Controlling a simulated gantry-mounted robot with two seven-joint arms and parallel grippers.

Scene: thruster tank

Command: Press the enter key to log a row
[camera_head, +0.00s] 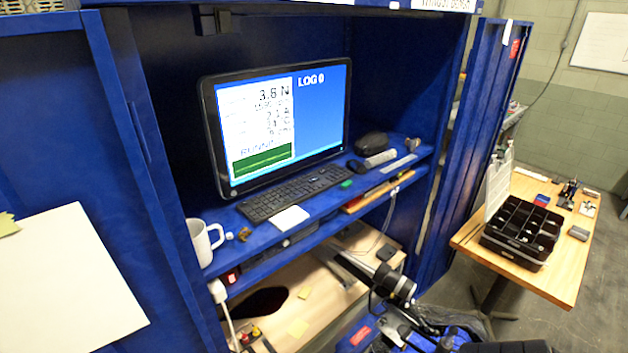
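A black keyboard (293,192) lies on the blue shelf (225,240) in front of a monitor (278,122). The enter key is too small to tell apart from the other keys. The monitor is on; it shows "LOG 0", a reading of about 3.6 N, a word that looks like "RUNNING" and a green graph. Neither of my grippers can be made out in the head view.
A white mug (203,243) stands at the shelf's left end. A white pad (289,218) lies before the keyboard, and a mouse (356,166) to its right. Blue cabinet walls flank the shelf. A black organizer (521,232) sits on the wooden table (562,283) at right.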

